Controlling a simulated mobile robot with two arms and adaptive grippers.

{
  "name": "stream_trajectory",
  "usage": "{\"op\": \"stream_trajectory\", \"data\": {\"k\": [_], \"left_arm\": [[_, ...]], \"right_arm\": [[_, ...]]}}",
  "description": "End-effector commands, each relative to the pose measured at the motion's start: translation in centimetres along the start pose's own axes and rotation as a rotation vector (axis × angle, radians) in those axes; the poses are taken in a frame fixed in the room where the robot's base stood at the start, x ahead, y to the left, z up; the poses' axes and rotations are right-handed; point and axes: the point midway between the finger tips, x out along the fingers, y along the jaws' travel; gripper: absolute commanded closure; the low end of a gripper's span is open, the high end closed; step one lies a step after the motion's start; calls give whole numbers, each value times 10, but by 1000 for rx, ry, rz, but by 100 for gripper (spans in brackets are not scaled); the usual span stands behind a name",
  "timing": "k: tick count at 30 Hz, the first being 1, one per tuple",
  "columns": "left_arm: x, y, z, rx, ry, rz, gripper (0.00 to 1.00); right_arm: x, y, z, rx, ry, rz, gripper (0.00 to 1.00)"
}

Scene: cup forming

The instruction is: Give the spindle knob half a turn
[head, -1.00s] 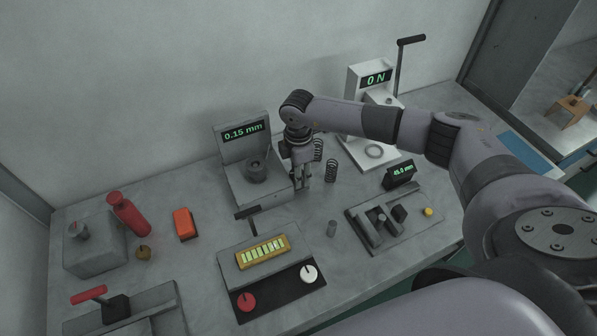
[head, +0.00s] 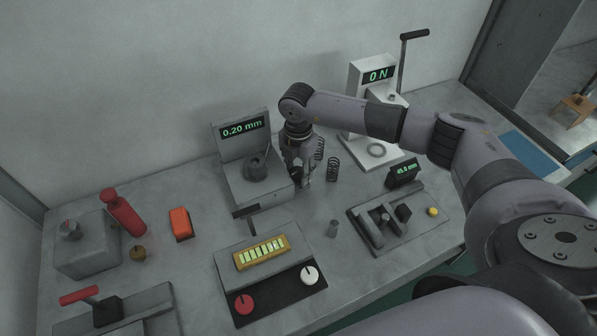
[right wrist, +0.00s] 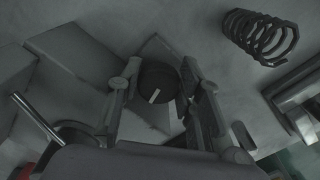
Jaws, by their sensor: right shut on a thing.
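The spindle knob (right wrist: 157,76) is dark and round with a white mark on its face, seen in the right wrist view between my fingers. My right gripper (head: 303,181) is shut on it at the right side of the grey forming device (head: 266,192); its fingers (right wrist: 160,92) lie on either side of the knob. In the head view the gripper hides the knob. The device's display (head: 242,128) reads 0.20 mm, and a dark round cup-like part (head: 256,168) sits on its base. My left gripper is not in view.
A white press (head: 372,150) reading 0 N stands behind right.

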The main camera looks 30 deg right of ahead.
Motion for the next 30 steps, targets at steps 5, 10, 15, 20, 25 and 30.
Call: {"op": "stream_trajectory", "data": {"k": [5, 10, 15, 20, 25, 30], "left_arm": [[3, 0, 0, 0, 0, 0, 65], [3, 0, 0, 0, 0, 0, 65], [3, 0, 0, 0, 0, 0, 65], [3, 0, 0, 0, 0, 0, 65], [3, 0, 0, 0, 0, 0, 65], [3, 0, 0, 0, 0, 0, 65]], "right_arm": [[0, 1, 0, -41, 0, 1, 94], [-1, 1, 0, -54, 0, 1, 94], [-1, 1, 0, -54, -1, 2, 94], [-1, 1, 0, -53, -1, 2, 64], [-1, 1, 0, -53, -1, 1, 52], [0, 0, 0, -53, 0, 1, 46]]}}
